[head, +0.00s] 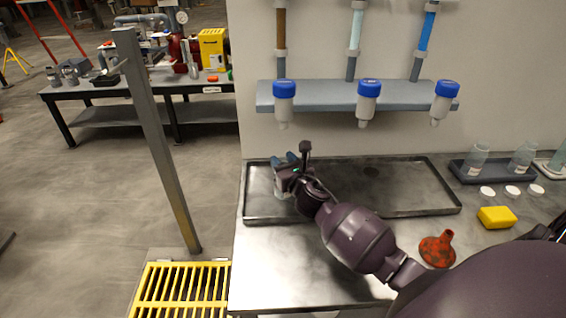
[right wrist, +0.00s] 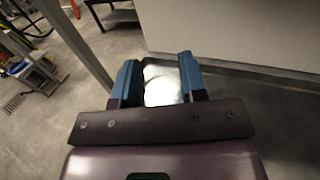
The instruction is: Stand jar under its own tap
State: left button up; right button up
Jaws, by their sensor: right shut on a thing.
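Three taps with blue caps hang from a grey-blue shelf: the left tap (head: 284,100) below a brown tube, the middle tap (head: 368,100) below a pale tube, the right tap (head: 444,100) below a blue tube. My right gripper (head: 286,163) is at the left end of the dark tray, roughly below the left tap. It is shut on a pale jar (head: 280,188), mostly hidden by the gripper. In the right wrist view the jar (right wrist: 162,88) shows as a bright shape between the blue fingers. I cannot tell whether its base touches the tray. My left gripper is out of view.
The shallow tray (head: 415,211) lies along the wall. At right, more clear jars (head: 475,160) stand in a dark holder, with white lids (head: 512,191), a yellow sponge (head: 497,217) and a red funnel (head: 438,248) nearby. A grey post (head: 160,140) stands left of the bench.

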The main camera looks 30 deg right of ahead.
jog(key=o, duration=1.1)
jog(key=shift+f, duration=0.1)
jog(key=s, duration=0.4)
jog(key=s+a, duration=0.1)
jog(key=s, duration=0.3)
jog(key=s+a, duration=0.1)
jog(key=s, duration=0.3)
